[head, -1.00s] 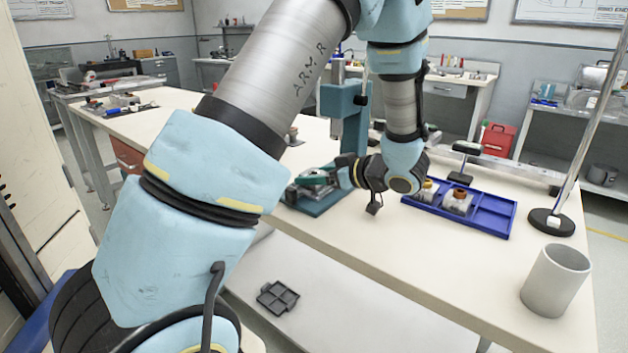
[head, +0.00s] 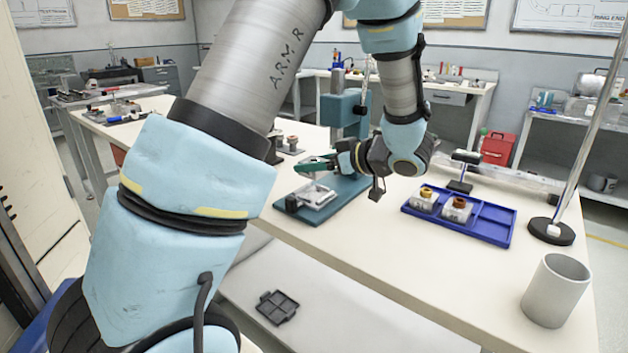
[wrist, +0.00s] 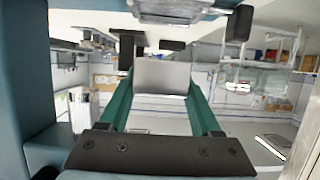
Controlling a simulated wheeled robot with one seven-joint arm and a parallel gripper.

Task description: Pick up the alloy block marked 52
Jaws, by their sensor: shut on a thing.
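My gripper (head: 305,165) has green fingers and points to the left, a little above the metal fixture (head: 318,197) on the teal press base. In the wrist view a plain grey block (wrist: 163,77) sits between the two green fingers, and my gripper (wrist: 160,85) is shut on it. I can read no number on the block, so I cannot tell whether it is marked 52. In the head view the held block is too small and covered to make out clearly.
The teal press column (head: 343,115) stands close behind my gripper. A blue tray (head: 492,222) to the right holds two pale blocks with round brown tops. A grey cup (head: 556,290) and a pole stand (head: 552,231) are at the right.

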